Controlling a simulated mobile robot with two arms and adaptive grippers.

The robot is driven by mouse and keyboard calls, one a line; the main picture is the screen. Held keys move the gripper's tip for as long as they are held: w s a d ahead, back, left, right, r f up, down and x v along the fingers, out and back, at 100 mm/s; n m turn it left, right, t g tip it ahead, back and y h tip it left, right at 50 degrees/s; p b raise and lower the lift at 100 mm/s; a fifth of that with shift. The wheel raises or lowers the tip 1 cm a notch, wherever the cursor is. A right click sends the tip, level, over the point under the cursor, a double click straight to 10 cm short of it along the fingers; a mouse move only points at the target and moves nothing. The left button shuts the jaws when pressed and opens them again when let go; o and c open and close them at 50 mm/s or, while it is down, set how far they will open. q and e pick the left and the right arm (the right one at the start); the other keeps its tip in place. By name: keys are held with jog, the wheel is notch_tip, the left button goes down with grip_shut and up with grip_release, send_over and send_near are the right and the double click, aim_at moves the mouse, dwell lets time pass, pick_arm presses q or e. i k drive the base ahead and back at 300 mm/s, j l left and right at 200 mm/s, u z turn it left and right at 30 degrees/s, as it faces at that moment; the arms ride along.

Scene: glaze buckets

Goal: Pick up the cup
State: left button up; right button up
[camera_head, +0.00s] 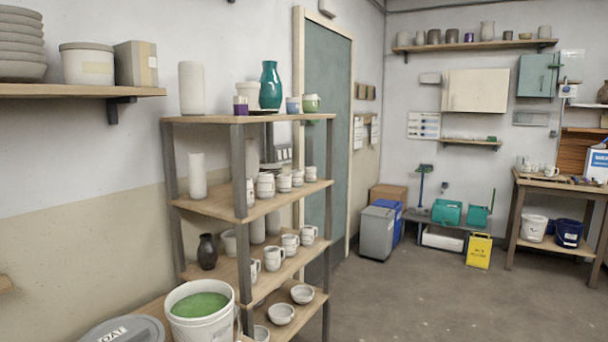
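Several white cups stand on the open shelf rack (245,126). On its upper middle board are a white cup (265,186) at the left and smaller ones (297,178) to the right. On the board below are white mugs with handles, among them a front mug (273,258) and a mug behind it (290,244). A white mug (551,170) also stands on the far table at the right. I cannot tell which cup is meant. Neither gripper is in view.
A bucket of green glaze (200,312) and a grey lid (125,330) are in front of the rack at the lower left. The floor (430,305) right of the rack is clear.

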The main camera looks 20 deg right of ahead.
aim_at(310, 172)
jog(key=i+l+u, duration=0.1)
jog(key=i+l, duration=0.25)
jog(key=l, duration=0.25)
jog(key=i+l+u, duration=0.15)
jog(key=l, duration=0.2)
jog(key=i+l, duration=0.2)
jog(key=i+l+u, duration=0.15)
jog(key=l, duration=0.3)
jog(key=i+l+u, duration=0.1)
jog(key=l, duration=0.25)
jog(key=i+l, duration=0.2)
jog(key=l, duration=0.2)
jog(key=j+u, duration=0.05)
